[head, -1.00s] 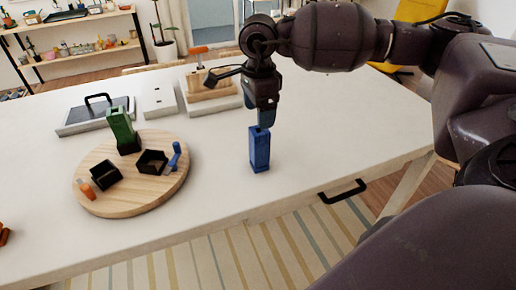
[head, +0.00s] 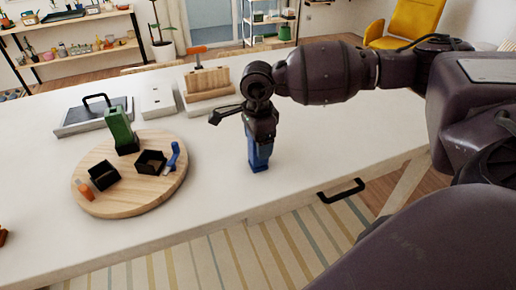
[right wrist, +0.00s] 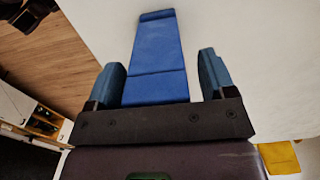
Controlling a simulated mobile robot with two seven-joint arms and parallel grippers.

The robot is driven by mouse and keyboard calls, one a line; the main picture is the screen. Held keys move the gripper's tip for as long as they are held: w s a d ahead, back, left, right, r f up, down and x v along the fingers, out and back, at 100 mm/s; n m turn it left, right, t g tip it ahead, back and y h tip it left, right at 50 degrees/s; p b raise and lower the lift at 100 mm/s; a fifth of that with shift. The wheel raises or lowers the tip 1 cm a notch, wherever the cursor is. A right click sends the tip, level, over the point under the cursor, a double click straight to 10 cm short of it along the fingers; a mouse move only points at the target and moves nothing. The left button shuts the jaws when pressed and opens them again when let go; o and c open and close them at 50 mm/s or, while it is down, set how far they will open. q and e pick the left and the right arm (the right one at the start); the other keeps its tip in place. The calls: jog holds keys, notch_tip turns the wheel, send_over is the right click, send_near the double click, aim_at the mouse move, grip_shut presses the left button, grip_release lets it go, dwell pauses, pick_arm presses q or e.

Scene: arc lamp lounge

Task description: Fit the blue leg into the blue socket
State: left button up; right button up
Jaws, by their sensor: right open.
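The blue leg (head: 259,166) stands upright on the white table, right of the round wooden board (head: 125,209). My right gripper (head: 261,147) points down over its upper part. In the right wrist view the blue leg (right wrist: 155,55) lies between the two open fingers, with a gap on its right side. On the board, a black socket (head: 150,162) has a small blue piece (head: 174,157) beside it; this socket looks empty. Another black socket (head: 104,176) stands beside a small orange piece (head: 84,190). A green leg (head: 119,128) stands upright in a third black socket. My left gripper is out of view.
Behind the board are a grey tray with a black handle (head: 96,118), a white block (head: 158,99) and a wooden block with an orange-handled tool (head: 208,84). The table between board and leg is clear. A black drawer handle (head: 341,191) is at the front edge.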

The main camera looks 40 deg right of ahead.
jog(key=shift+c, duration=0.2)
jog(key=c, duration=1)
jog(key=shift+r, duration=0.1)
jog(key=shift+c, duration=0.5)
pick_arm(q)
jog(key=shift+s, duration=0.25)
pick_arm(e)
jog(key=shift+r, duration=0.45)
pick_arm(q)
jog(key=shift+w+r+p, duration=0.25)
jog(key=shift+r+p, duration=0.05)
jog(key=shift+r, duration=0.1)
pick_arm(e)
notch_tip(320, 180, up, 19)
